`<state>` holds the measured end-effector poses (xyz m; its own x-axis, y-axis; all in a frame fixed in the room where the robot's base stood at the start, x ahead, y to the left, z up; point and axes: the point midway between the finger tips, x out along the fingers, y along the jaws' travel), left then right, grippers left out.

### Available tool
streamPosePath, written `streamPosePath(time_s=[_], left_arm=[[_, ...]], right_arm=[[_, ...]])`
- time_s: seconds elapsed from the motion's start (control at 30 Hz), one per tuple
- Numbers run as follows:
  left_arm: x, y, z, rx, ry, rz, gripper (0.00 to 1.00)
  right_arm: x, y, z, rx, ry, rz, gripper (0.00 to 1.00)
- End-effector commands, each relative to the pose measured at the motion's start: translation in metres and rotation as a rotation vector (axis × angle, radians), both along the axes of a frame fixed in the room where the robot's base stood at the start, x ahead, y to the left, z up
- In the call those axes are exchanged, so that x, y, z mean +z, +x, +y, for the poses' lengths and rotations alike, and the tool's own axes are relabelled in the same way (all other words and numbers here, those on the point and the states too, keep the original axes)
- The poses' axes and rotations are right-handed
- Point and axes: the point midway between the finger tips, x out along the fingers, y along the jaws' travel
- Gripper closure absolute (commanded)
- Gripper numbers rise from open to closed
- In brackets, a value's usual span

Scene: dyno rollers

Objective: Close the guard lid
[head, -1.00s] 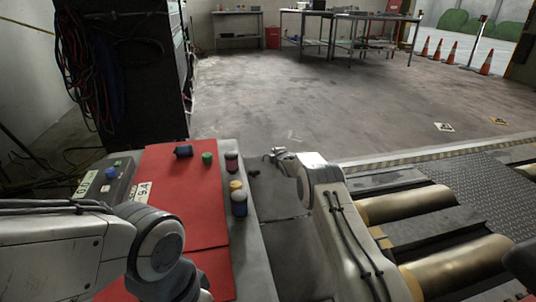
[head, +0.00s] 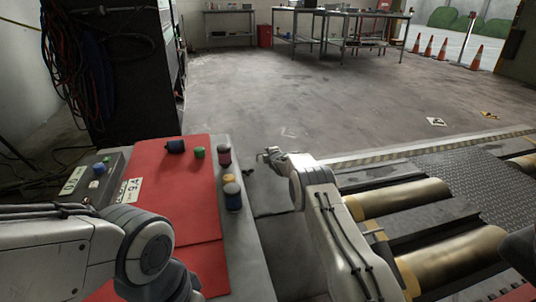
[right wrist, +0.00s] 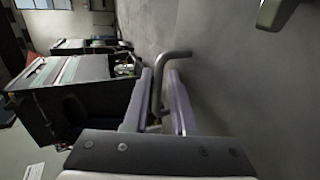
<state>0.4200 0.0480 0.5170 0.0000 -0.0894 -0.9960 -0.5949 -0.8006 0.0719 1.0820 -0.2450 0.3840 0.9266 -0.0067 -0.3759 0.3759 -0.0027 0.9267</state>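My right gripper (head: 268,155) reaches out beyond the grey console edge, over the floor side. In the right wrist view its two pale fingers (right wrist: 161,100) are apart. A bent grey bar (right wrist: 158,88), like a handle, lies in the gap between them; it does not seem to fill the gap. I cannot tell whether either finger touches it. I cannot make out the guard lid for certain. A red panel (head: 180,200) covers the console on the left. My left arm crosses low at the left; its gripper is out of the frame.
Several coloured knobs (head: 224,155) stand along the console's edge, with a grey control box (head: 93,180) at its left. Brass rollers (head: 400,198) lie at the right. A black cabinet (head: 110,70) stands behind the console. The floor (head: 300,95) beyond is clear.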

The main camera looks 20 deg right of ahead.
Motion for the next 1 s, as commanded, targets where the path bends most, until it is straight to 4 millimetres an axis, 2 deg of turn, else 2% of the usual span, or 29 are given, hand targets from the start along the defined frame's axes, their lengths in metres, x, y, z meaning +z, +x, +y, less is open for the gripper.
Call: streamPosePath(time_s=[0.37,1.0], left_arm=[[0.01,0.0,0.0,0.0,0.0,0.0,0.5],[0.057,0.0,0.0,0.0,0.0,0.0,0.5]], right_arm=[[0.007,-0.008,0.001,0.006,0.004,0.0,0.75],[0.037,-0.083,0.0,0.0,0.0,0.0,0.75]])
